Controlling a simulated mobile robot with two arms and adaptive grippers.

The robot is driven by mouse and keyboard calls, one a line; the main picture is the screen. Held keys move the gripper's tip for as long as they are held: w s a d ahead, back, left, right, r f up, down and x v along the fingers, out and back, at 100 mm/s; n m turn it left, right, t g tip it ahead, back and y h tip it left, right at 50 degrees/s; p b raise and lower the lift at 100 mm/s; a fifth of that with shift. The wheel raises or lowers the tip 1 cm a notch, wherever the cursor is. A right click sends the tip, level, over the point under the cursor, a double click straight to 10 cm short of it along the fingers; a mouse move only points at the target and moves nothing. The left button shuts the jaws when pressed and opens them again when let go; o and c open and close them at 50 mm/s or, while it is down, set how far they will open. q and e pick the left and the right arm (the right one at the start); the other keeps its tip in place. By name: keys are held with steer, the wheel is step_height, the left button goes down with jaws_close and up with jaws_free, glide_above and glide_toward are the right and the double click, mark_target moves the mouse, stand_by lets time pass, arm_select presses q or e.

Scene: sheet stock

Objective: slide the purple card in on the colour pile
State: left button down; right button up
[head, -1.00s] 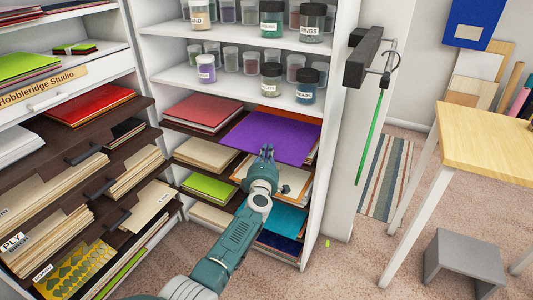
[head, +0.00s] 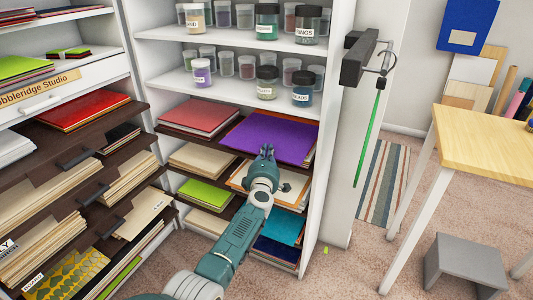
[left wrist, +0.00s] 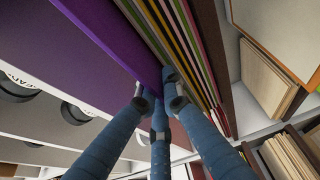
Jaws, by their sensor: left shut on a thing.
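The purple card (head: 270,137) lies flat on the colour pile (head: 312,152) in the right-hand bay of the shelf unit, below the jars. My left gripper (head: 266,152) is at its front edge, its fingers shut on that edge. In the left wrist view the purple card (left wrist: 130,50) runs between the fingers of my gripper (left wrist: 158,100), with the striped edges of the pile beside it. The far part of the card is inside the bay. My right gripper is not in view.
Jars (head: 267,82) stand on the shelf above. Shelves below hold tan, green and blue sheets (head: 284,226). The unit's white side panel (head: 322,170) stands close on the right.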

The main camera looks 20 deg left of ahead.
arm_select(q)
steer(key=shift+f, duration=0.1)
stand_by(0.3)
steer(key=c, duration=1.8)
jaws_free()
steer(key=shift+c, duration=0.2)
steer(key=shift+s+p, duration=0.6)
steer(key=shift+s, duration=0.1)
steer(key=s+p, duration=0.5)
steer(key=s, duration=0.2)
steer(key=shift+s+a, duration=0.3)
steer(key=shift+a, duration=0.05)
